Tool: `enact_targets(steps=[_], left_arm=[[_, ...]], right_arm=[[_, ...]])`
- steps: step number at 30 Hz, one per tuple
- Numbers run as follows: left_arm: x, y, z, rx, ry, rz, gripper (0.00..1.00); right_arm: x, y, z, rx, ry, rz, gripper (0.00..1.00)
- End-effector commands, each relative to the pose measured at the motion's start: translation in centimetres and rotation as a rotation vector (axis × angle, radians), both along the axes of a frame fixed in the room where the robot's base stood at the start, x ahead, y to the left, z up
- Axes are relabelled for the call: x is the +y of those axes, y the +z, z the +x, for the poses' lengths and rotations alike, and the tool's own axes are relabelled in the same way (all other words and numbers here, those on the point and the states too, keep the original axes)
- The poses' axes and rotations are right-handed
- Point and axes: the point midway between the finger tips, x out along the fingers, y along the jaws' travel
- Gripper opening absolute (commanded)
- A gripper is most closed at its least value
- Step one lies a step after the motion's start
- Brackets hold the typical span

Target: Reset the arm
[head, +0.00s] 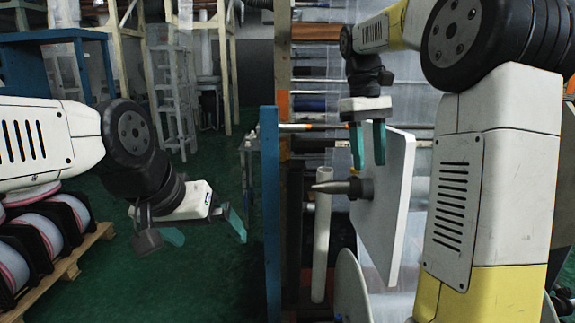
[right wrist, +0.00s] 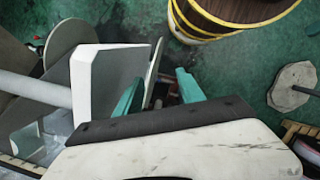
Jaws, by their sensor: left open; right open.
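My left gripper (head: 207,232) is in the head view at lower left, over the green floor. Its teal fingers are spread and nothing is between them. My right gripper (head: 368,160) hangs fingers-down near the middle of the head view, by the upper left edge of a white panel (head: 395,215). Its teal fingers are apart and I see nothing gripped. In the right wrist view the right gripper (right wrist: 161,80) is also open, with the white panel (right wrist: 103,80) close beside its left finger. I cannot tell whether they touch.
A dark-tipped spindle (head: 340,187) sticks out leftward from the panel. A blue post (head: 270,215) stands between the arms. Film rolls on a wooden pallet (head: 75,262) lie at lower left. A wooden barrel (right wrist: 225,18) shows in the right wrist view. Green floor is clear around the left gripper.

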Motion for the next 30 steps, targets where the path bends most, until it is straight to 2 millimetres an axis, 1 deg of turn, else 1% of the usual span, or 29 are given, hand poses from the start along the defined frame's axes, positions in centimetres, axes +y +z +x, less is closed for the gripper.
enact_targets(steps=[1,5,8,9,11,15,19,21,24,30], left_arm=[[0.0,0.0,0.0,0.0,0.0,0.0,1.0],[0.0,0.0,0.0,0.0,0.0,0.0,1.0],[0.0,0.0,0.0,0.0,0.0,0.0,1.0],[0.0,0.0,0.0,0.0,0.0,0.0,1.0],[0.0,0.0,0.0,0.0,0.0,0.0,1.0],[0.0,0.0,0.0,0.0,0.0,0.0,1.0],[0.0,0.0,0.0,0.0,0.0,0.0,1.0],[0.0,0.0,0.0,0.0,0.0,0.0,1.0],[0.0,0.0,0.0,0.0,0.0,0.0,1.0],[0.0,0.0,0.0,0.0,0.0,0.0,1.0]], right_arm=[[-0.1,0.0,-0.8,-0.026,-0.01,0.016,0.46],[-0.1,-0.3,-2.7,-0.107,-0.045,0.06,0.46],[0.0,-0.7,-4.8,-0.193,-0.089,0.106,0.46],[0.2,-1.0,-5.9,-0.234,-0.109,0.129,0.46],[0.6,-1.6,-7.5,-0.3,-0.144,0.166,0.46],[1.7,-3.5,-11.3,-0.447,-0.236,0.247,0.46],[2.7,-5.6,-14.3,-0.567,-0.319,0.312,0.46],[3.1,-6.7,-15.4,-0.618,-0.356,0.337,0.46],[3.6,-7.8,-16.5,-0.669,-0.394,0.365,0.46],[3.8,-8.6,-17.2,-0.703,-0.422,0.382,0.46]])
